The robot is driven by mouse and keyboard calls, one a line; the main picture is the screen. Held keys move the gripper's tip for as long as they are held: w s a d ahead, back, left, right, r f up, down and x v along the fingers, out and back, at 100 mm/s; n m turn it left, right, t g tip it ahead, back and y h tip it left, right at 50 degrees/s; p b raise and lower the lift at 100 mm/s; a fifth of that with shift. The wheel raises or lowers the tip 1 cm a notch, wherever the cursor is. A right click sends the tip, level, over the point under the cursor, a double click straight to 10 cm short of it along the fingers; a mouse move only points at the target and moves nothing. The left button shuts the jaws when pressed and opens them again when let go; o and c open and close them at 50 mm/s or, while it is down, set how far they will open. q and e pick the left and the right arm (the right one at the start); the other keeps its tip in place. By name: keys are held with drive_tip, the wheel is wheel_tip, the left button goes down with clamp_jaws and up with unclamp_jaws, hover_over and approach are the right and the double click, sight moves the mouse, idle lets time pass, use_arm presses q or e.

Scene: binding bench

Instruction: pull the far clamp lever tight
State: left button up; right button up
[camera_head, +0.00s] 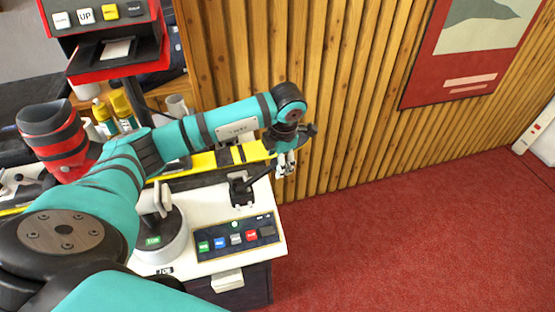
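A black clamp (240,191) stands on the white bench top near its far right edge. Its dark lever (261,176) slants up to the right. My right gripper (285,170), on the teal arm, points down at the raised end of this lever. Its pale fingers overlap or touch the lever's end. They are too small to show whether they are shut on it. At the left edge, grey metal parts (18,185) beside a red, dark-banded part may belong to my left gripper; its fingers cannot be made out.
A yellow bar (203,162) crosses the bench behind the clamp. A button panel (236,238) lies in front of it. A round grey unit with a pale handle (152,205) stands left of the panel. Bottles (122,110) stand behind my arm. A slatted wall is close behind; red floor lies right.

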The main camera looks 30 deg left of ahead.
use_arm(q)
drive_tip(key=shift+w+a+f, duration=0.1)
drive_tip(key=shift+a+f, duration=0.05)
drive_tip(key=shift+f, duration=0.85)
drive_tip(key=c, duration=1.1)
clamp_jaws()
drive_tip(key=shift+w+a, duration=0.1)
